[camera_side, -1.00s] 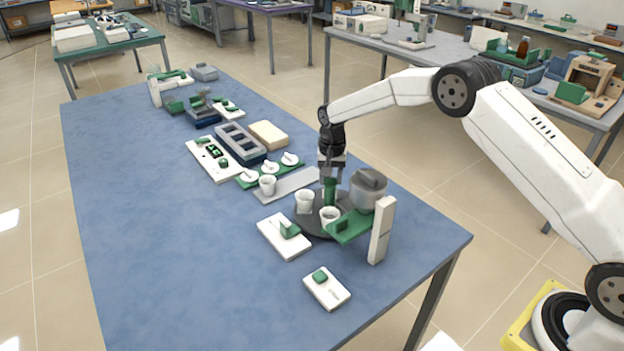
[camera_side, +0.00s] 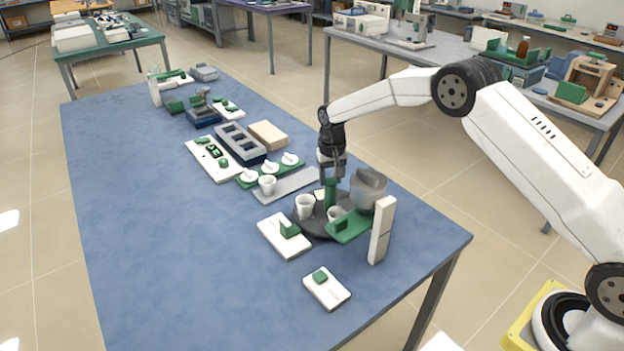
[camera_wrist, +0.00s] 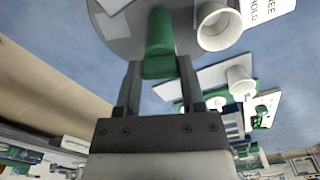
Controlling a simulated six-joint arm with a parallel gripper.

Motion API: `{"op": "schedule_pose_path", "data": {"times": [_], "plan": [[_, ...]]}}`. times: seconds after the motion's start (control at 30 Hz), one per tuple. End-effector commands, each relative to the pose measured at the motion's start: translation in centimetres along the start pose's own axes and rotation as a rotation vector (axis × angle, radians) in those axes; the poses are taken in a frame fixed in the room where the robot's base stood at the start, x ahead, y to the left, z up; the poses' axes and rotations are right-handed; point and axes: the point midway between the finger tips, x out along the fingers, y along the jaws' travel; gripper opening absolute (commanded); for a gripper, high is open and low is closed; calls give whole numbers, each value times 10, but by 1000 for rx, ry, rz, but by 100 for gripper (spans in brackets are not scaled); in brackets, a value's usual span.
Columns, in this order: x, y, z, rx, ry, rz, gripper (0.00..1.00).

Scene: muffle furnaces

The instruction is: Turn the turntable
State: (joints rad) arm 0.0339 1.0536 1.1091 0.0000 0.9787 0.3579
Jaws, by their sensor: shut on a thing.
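The turntable (camera_side: 312,228) is a dark grey round disc near the right end of the blue table. A green upright handle (camera_side: 330,188) stands on it. My gripper (camera_side: 329,177) points down and is shut on the top of this handle. In the wrist view the two fingers (camera_wrist: 158,70) close on the green handle (camera_wrist: 160,32), with the grey disc (camera_wrist: 122,42) behind it. One white cup (camera_side: 305,204) stands on the disc's left side.
The green plate (camera_side: 350,228) on a white post (camera_side: 381,232) overhangs the disc's front right. A grey pot (camera_side: 368,189) stands close behind. White bases with green blocks (camera_side: 285,238) (camera_side: 326,288) lie in front. The table's left side is clear.

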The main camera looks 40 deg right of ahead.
Motion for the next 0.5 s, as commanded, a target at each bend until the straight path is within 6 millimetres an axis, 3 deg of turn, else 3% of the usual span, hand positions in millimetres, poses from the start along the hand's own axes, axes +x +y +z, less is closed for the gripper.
{"op": "schedule_pose_path", "data": {"times": [0.23,0.27,0.3,0.37,0.5], "plan": [[0,0,0,0,-1,0,0],[0,0,0,0,-1,0,56],[0,0,0,0,-1,0,69],[0,0,0,0,-1,0,85],[0,0,0,1,-1,0,85]]}}
